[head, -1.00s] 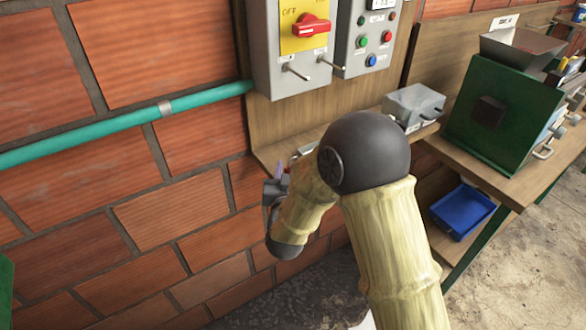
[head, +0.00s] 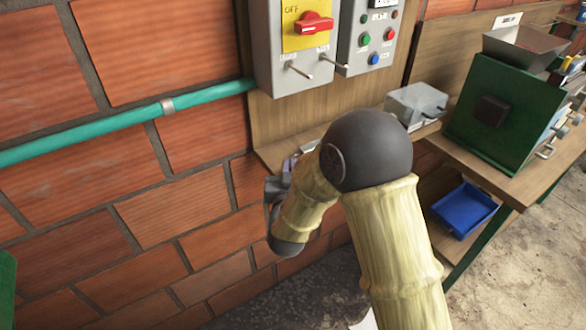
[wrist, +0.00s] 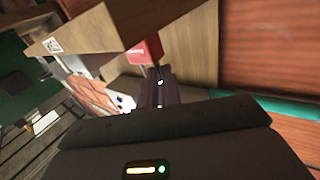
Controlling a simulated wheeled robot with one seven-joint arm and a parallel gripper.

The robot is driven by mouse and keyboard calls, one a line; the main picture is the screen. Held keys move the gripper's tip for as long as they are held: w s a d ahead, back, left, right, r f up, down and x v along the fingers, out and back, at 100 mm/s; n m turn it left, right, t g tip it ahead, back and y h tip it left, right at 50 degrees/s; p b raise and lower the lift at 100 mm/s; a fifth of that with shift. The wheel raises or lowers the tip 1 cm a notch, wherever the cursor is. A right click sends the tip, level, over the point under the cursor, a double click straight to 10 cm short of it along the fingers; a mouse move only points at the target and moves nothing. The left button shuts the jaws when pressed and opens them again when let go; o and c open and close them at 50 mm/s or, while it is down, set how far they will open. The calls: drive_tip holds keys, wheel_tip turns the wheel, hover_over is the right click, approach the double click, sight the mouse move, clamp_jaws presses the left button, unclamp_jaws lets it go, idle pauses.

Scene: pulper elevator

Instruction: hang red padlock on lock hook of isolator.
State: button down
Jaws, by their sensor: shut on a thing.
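The isolator (head: 265,70) is a grey box on the wooden wall board in the head view, with a yellow plate and a red handle (head: 314,23). Two metal pegs stick out low on its front, a left one (head: 299,71) and a right one (head: 333,62); their labels are too small to read. My gripper (head: 283,183) is below the isolator, beside the board's edge, partly hidden by my arm. In the wrist view the red padlock (wrist: 145,51) is at the fingertips of my gripper (wrist: 160,78), which is shut on it. The padlock's shackle cannot be made out.
A grey control box (head: 370,45) with buttons stands right of the isolator. A green pipe (head: 100,133) runs along the brick wall to the left. A grey box (head: 416,103) and a green machine (head: 505,110) stand on the bench. A blue tray (head: 464,208) lies below.

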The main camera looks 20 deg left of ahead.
drive_tip(key=shift+r, duration=0.1)
wheel_tip(320, 180, up, 10)
idle(0.4)
idle(0.7)
